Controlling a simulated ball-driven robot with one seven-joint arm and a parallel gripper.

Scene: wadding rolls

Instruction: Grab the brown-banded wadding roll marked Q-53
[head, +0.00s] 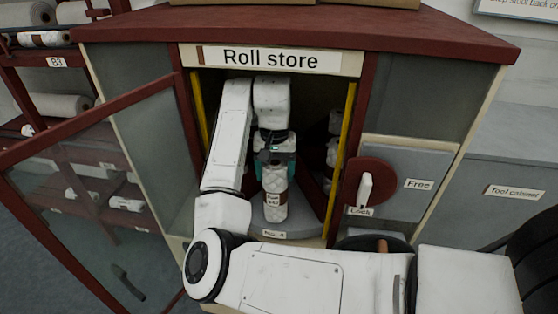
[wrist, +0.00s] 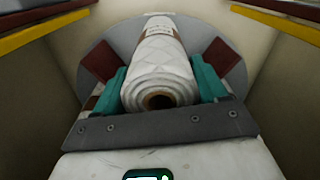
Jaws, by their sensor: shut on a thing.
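A white quilted wadding roll (head: 275,185) with a brown band stands upright inside the roll store, above a grey round shelf (head: 290,229). Its label is too small to read for sure. In the wrist view I look down on the roll (wrist: 165,62), with its hollow core end nearest and the band and label at the far end. My gripper (head: 275,162) is shut on the roll's upper part, with a teal finger on each side; it also shows in the wrist view (wrist: 160,85). I cannot tell whether the roll's base touches the shelf.
Brown dividers (wrist: 218,57) flank the roll on the shelf. Yellow strips (head: 341,150) edge the opening. Another roll (head: 333,152) stands partly hidden at right. The glazed door (head: 85,180) is open at left. A red knob plate (head: 368,182) is by the "Free" and "Lock" labels.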

